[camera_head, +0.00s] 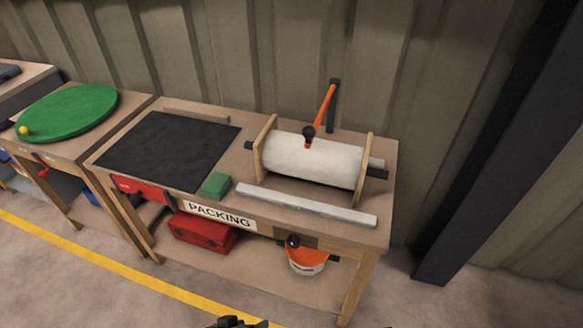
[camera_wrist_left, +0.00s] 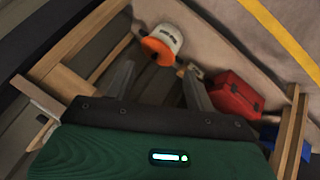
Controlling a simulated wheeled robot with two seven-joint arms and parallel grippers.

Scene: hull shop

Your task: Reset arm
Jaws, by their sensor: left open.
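My left gripper (camera_head: 238,322) shows only as a dark tip at the bottom edge of the head view, in front of the packing bench (camera_head: 110,165) and apart from it. In the left wrist view its two grey fingers (camera_wrist_left: 160,88) stand apart with nothing held between them. Past them lie the bench's lower shelf, an orange and white bucket (camera_wrist_left: 160,45) and a red toolbox (camera_wrist_left: 236,95). The rest of my left arm is out of the head view. My right gripper is in neither view.
On the bench are a white roll (camera_head: 310,162) on a wooden stand, an orange-handled lever (camera_head: 323,108), a grey bar (camera_head: 305,206), a green block (camera_head: 215,185) and a black mat (camera_head: 165,148). A dark post (camera_head: 460,200) stands right. Floor in front is clear.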

